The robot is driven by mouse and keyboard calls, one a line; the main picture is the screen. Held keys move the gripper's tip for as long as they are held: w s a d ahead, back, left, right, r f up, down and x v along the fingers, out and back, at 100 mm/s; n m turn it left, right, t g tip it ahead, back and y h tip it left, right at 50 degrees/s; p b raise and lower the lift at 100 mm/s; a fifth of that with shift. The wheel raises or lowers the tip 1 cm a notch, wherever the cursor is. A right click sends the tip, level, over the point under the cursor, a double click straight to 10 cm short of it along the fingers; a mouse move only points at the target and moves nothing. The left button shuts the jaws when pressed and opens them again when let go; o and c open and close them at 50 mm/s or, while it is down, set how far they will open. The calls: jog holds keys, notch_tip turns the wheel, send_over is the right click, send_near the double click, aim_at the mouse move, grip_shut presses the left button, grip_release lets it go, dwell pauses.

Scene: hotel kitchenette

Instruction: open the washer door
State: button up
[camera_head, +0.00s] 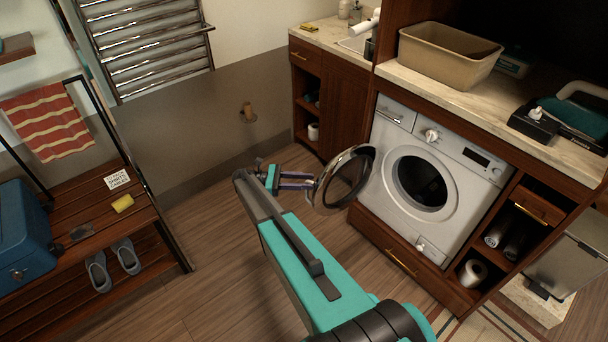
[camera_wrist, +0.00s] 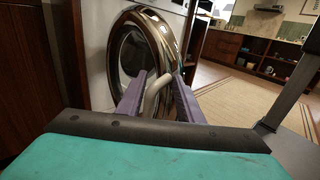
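The white front-loading washer (camera_head: 455,178) stands under the counter. Its round chrome-rimmed door (camera_head: 345,180) is swung well open to the left, exposing the dark drum opening (camera_head: 422,182). In the wrist view the door (camera_wrist: 160,42) is seen close up, nearly edge-on, with a pale curved handle (camera_wrist: 153,98) on it. My gripper (camera_head: 308,183) is at the door's left side. In the wrist view the purple fingers of my gripper (camera_wrist: 160,88) stand apart on either side of the handle, with a visible gap on the left. Contact at the right finger cannot be told.
A wooden bench (camera_head: 95,235) with a blue case (camera_head: 22,235) and slippers is at the left. The counter (camera_head: 490,100) above the washer bears a beige bin (camera_head: 448,55). Open wood floor (camera_head: 215,250) lies between bench and washer. A trash bin (camera_head: 570,262) is at the right.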

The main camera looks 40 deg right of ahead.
jog(key=s+a+r+p, duration=0.1)
jog(key=s+a+p, duration=0.3)
jog(key=s+p, duration=0.3)
jog(key=shift+s+a, duration=0.25)
jog(key=shift+s, duration=0.9)
